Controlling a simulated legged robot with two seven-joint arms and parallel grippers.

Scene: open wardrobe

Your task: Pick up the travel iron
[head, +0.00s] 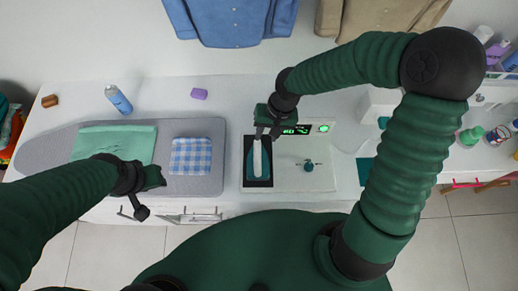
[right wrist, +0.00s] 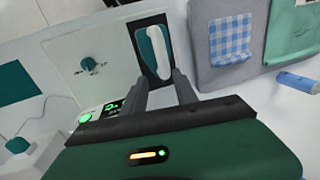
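The travel iron has a white handle (head: 257,159) over a teal body (head: 250,174). It sits in a black recess (head: 258,184) of a white panel. In the right wrist view the iron (right wrist: 155,48) lies just beyond my fingertips. My right gripper (head: 267,132) is over the far end of the iron. Its two fingers are apart, with nothing seen held between them (right wrist: 160,82). The fingertips appear either side of the handle's near end; contact cannot be told. My left gripper (head: 146,197) is above the front edge of the ironing pad; its finger opening is unclear.
The grey ironing pad (head: 208,132) carries a green cloth (head: 113,141) and a blue checked cloth (head: 191,156). A teal knob (head: 308,167) and lit display (head: 297,130) are beside the iron. Shirts hang behind.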

